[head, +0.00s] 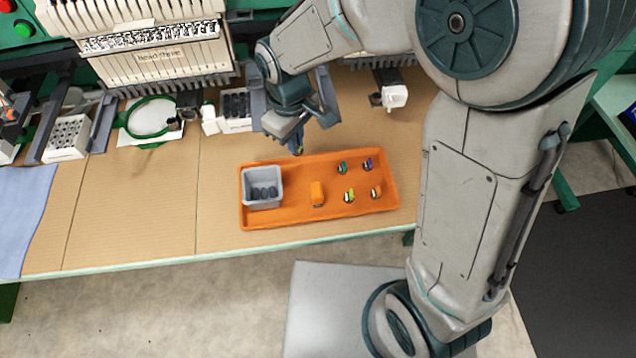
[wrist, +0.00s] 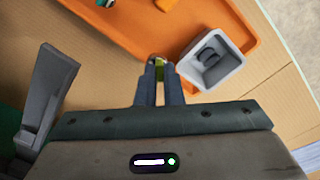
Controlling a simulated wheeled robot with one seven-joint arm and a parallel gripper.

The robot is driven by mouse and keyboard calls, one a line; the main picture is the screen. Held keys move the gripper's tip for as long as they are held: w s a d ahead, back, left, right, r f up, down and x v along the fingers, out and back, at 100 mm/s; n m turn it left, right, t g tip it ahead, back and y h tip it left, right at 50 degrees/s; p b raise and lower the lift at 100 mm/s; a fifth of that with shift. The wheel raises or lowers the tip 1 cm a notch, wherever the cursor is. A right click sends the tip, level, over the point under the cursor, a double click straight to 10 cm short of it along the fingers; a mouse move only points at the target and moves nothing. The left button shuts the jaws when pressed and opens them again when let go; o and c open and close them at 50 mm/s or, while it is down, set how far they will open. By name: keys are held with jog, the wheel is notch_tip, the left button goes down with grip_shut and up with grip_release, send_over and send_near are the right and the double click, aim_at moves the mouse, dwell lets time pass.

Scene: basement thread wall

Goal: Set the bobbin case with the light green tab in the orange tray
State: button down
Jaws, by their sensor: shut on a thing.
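My gripper (head: 297,146) is shut on a small bobbin case with a light green tab. The case shows between the fingertips in the wrist view (wrist: 159,70), mostly covered by the fingers; in the head view it is hidden. The orange tray (head: 300,219) lies on the table, and its rim also shows in the wrist view (wrist: 118,38). My fingertips are at the tray's back edge in the head view, left of its middle; their height is hard to tell.
In the tray are a grey bin (head: 262,176) with dark pieces, an orange block (head: 317,194), and bobbin cases with green (head: 342,168), purple (head: 367,164), yellow (head: 349,195) and orange (head: 376,192) tabs. Bare tray floor shows between them. Embroidery machine heads (head: 155,55) stand behind.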

jog(key=shift+w+f, duration=0.25)
jog(key=shift+f, duration=0.25)
jog(key=shift+w+f, duration=0.2)
jog(key=shift+f, duration=0.25)
send_near(299, 177)
notch_tip(299, 177, down, 5)
jog(key=shift+f, duration=0.15)
jog(key=c, duration=1.6)
grip_release()
jog(key=shift+o, duration=0.2)
notch_tip(299, 177, up, 12)
jog(key=shift+r, duration=0.1)
jog(key=s+d+r+m+t, duration=0.1)
jog(key=s+d+r+m, duration=0.1)
jog(key=d, duration=0.5)
jog(key=s+d+r+m+t, duration=0.1)
jog(key=s+d+r+m, duration=0.2)
jog(key=d+m, duration=0.3)
jog(key=s+d+r+m, duration=0.3)
jog(key=s+d, duration=0.1)
jog(key=d, duration=0.6)
jog(key=shift+d+r+m+t, duration=0.2)
jog(key=shift+d+m+t, duration=0.05)
jog(key=shift+m+t, duration=0.15)
